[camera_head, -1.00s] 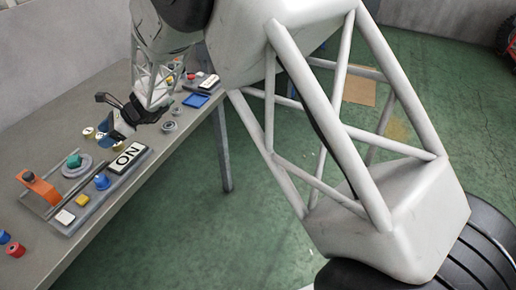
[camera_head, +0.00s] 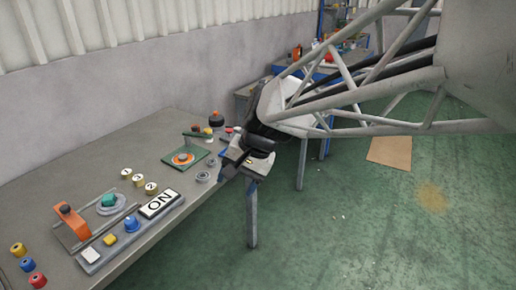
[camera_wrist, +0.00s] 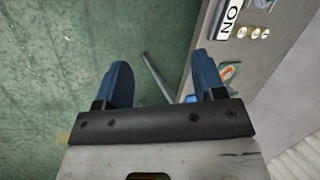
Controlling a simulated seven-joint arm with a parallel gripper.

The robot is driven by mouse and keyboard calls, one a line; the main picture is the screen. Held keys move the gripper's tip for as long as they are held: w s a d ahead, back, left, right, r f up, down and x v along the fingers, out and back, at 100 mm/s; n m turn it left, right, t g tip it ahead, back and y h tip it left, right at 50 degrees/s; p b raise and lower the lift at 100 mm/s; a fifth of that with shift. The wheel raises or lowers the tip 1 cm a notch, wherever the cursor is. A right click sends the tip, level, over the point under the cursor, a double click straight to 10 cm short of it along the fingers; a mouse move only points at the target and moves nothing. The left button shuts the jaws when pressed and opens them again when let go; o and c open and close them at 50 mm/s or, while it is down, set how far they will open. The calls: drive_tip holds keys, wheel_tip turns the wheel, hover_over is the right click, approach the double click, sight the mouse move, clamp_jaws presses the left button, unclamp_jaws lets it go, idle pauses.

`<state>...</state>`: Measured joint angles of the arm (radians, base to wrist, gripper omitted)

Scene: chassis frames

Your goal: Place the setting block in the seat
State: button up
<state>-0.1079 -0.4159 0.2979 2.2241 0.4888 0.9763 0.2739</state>
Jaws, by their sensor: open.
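My gripper (camera_head: 240,170) is beyond the table's right edge in the head view, pointing down. In the wrist view its two blue fingers stand wide apart with nothing between them, and the gripper (camera_wrist: 160,70) faces the floor beside the table. I cannot tell for sure which thing is the setting block or which is the seat. A green block (camera_head: 109,199) sits on a grey round disc (camera_head: 118,208) beside an orange upright piece (camera_head: 72,222). A green square plate (camera_head: 196,152) carries an orange ring (camera_head: 175,161) with a dark knob; the ring also shows in the wrist view (camera_wrist: 227,72).
A grey panel with an ON sign (camera_head: 158,203), blue, yellow and white buttons lies along the table's front edge. Coloured cylinders (camera_head: 28,265) stand at left. The table's back left is clear.

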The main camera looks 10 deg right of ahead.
drive_tip(key=s+d+n+t+h, duration=0.1)
drive_tip(key=s+d+n+h, duration=0.3)
drive_tip(key=s+d, duration=0.8)
drive_tip(key=s+h, duration=0.1)
drive_tip(key=s, duration=0.1)
drive_tip(key=shift+s+r+n+t, duration=0.15)
drive_tip(key=shift+s+n+t, duration=0.25)
